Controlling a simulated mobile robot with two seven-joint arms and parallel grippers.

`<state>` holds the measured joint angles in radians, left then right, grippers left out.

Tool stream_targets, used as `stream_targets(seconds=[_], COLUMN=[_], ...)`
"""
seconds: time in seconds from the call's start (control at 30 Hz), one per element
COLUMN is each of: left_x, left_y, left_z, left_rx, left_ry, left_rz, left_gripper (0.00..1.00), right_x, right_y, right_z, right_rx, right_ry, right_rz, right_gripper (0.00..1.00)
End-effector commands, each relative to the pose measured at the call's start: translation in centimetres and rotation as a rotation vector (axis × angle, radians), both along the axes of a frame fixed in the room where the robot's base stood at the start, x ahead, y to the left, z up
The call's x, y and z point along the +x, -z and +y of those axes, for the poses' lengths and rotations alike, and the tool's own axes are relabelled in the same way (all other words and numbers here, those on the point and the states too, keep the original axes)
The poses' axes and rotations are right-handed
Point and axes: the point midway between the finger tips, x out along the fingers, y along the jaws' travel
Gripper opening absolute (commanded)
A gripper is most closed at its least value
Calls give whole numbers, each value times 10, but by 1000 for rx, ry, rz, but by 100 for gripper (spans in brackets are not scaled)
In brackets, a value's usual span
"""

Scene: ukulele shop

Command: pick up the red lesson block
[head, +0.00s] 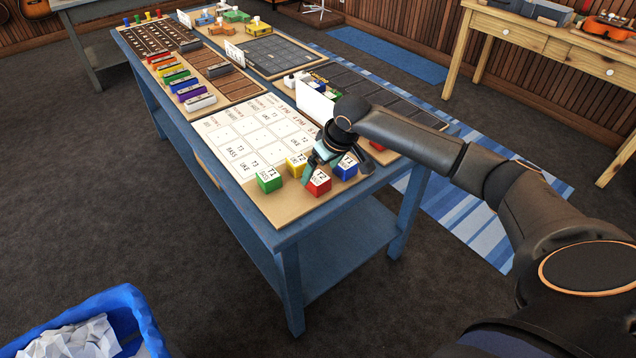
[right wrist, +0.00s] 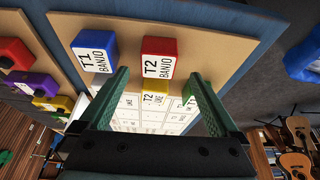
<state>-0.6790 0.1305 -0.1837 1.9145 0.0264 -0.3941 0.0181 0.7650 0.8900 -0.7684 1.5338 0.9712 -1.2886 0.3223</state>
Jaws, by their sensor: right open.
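My right gripper (head: 336,168) is open and empty, low over the front blocks. In the right wrist view the red block (right wrist: 158,60), marked T2 BANJO, lies ahead between the lines of the open fingers (right wrist: 157,78). The blue T1 BANJO block (right wrist: 95,52) is close to the left finger. I cannot tell the exact gap. My left gripper is not in view.
A white schedule board (head: 255,135) lies behind the blocks on the blue table (head: 285,235). Another red piece (head: 377,146) is partly hidden by my arm. Coloured bars and trays fill the table's far part. A blue bin (head: 125,300) with paper stands front left.

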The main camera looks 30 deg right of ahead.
Motion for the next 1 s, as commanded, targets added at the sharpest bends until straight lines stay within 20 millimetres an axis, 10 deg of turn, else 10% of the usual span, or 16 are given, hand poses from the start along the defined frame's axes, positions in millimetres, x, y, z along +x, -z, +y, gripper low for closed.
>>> stream_targets(seconds=[0.57,1.0], left_x=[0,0], left_y=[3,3], left_z=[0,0], left_rx=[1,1], left_ry=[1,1], left_rz=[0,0], left_gripper=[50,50], right_x=[16,16], right_y=[43,43], right_z=[-1,-1], right_rx=[-1,-1], right_ry=[-2,-2], right_rz=[0,0], right_gripper=[98,50])
